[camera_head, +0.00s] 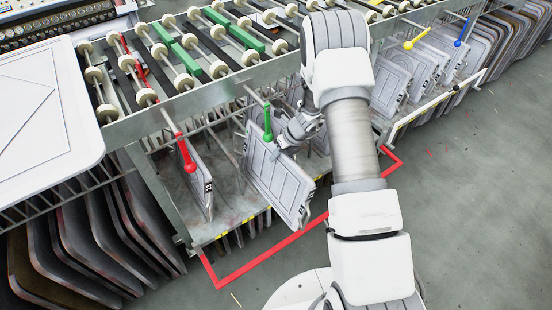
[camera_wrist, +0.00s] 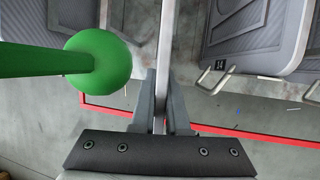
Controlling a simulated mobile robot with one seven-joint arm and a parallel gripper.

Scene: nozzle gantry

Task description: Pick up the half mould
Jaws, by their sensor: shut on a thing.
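A half mould (camera_head: 275,185), a flat grey panel with a ribbed face, stands tilted in the rack's lower bay in the head view. My gripper (camera_head: 281,143) is at its upper edge. In the wrist view my two fingers (camera_wrist: 159,118) are shut on the panel, seen edge-on as a thin pale strip (camera_wrist: 165,50). The finger contact is small and partly hidden in the head view. A green ball-ended lever (camera_head: 267,125) is close beside the gripper; its ball (camera_wrist: 97,60) looms left of the fingers in the wrist view.
A similar panel with a red lever (camera_head: 185,155) stands to the left. More panels (camera_head: 390,82) stand to the right, partly behind my arm. The roller rack (camera_head: 190,100) is above.

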